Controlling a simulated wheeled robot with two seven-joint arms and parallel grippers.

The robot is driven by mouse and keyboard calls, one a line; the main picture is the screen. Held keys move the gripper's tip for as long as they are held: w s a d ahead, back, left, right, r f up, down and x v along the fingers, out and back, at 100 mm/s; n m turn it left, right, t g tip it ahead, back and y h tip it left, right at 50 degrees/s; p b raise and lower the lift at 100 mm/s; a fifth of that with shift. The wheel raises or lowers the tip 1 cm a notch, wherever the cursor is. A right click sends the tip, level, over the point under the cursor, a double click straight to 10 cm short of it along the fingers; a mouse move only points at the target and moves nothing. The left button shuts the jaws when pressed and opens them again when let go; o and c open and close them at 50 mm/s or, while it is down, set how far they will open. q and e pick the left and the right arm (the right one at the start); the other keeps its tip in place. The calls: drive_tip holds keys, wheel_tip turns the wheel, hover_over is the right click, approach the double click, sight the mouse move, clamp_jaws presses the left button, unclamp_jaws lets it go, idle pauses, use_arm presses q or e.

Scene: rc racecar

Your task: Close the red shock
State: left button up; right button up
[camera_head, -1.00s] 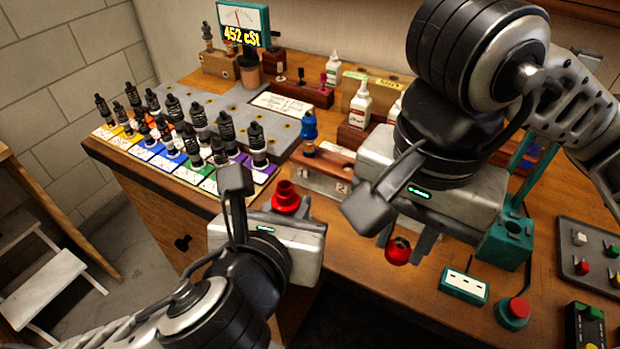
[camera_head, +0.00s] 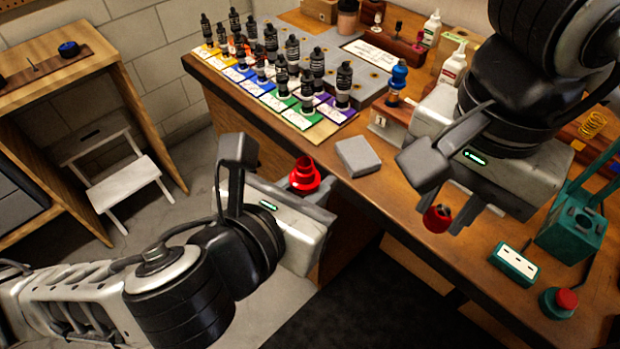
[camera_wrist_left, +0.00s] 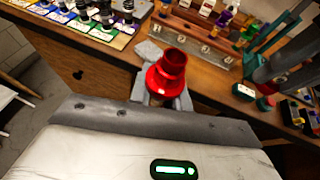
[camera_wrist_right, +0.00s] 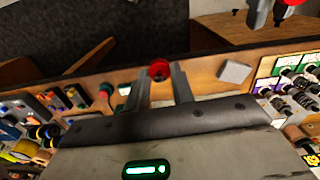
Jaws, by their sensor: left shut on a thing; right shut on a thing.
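My left gripper (camera_head: 308,190) is shut on a red flanged shock part (camera_head: 304,174), which looks hollow and points up. The part also shows between the fingers in the left wrist view (camera_wrist_left: 168,74). My right gripper (camera_head: 450,214) is shut on a smaller red part, like a cap (camera_head: 437,218), held beneath the gripper. It also shows between the fingertips in the right wrist view (camera_wrist_right: 159,69). The two red parts are well apart, the left one in front of the bench edge. I cannot tell what is inside either part.
On the wooden bench (camera_head: 430,262) a grey block (camera_head: 358,156) lies near the edge. A blue shock (camera_head: 397,80) stands on a wooden holder behind it. Several dark bottles (camera_head: 343,84) stand on coloured cards. A teal box (camera_head: 515,262) and red button (camera_head: 566,299) are at right.

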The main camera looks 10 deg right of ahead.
use_arm(q)
clamp_jaws()
